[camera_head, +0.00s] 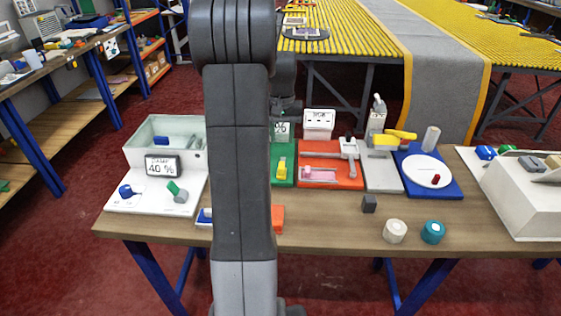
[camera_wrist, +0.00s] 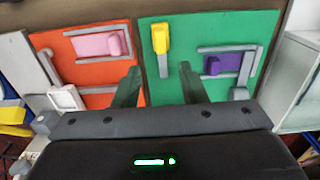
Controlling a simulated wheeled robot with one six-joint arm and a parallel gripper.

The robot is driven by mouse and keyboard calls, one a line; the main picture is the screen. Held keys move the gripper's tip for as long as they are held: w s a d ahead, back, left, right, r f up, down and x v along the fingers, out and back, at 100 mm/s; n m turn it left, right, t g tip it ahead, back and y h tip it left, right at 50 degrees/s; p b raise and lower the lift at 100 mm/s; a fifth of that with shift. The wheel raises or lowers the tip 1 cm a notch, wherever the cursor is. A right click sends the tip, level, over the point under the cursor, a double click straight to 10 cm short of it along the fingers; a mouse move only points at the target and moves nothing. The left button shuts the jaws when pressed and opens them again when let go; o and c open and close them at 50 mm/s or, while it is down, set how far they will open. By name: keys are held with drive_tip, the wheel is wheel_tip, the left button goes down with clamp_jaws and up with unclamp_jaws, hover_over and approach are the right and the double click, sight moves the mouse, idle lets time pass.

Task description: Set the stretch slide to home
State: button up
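A green board (camera_head: 288,183) carries a yellow handle (camera_head: 281,170), partly hidden by my arm. In the wrist view the green board (camera_wrist: 222,27) shows the yellow handle (camera_wrist: 160,37) at the upper end of a short grey track, and a purple block (camera_wrist: 220,63) between grey rails. I cannot read a label naming the stretch slide. A sign with a "%" mark (camera_head: 281,131) stands behind the green board.
Beside it is an orange board (camera_head: 345,180) with a pink block (camera_head: 320,174). A grey plate (camera_head: 383,180) with a yellow lever and a blue board (camera_head: 450,187) with a white disc follow rightward. A tray unit (camera_head: 128,200) stands left. Small loose items lie at the front right.

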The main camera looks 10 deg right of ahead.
sight(282, 164)
wheel_tip(282, 164, down, 12)
drive_tip(key=shift+r+p, duration=0.25)
drive_tip(key=shift+p, duration=0.2)
clamp_jaws()
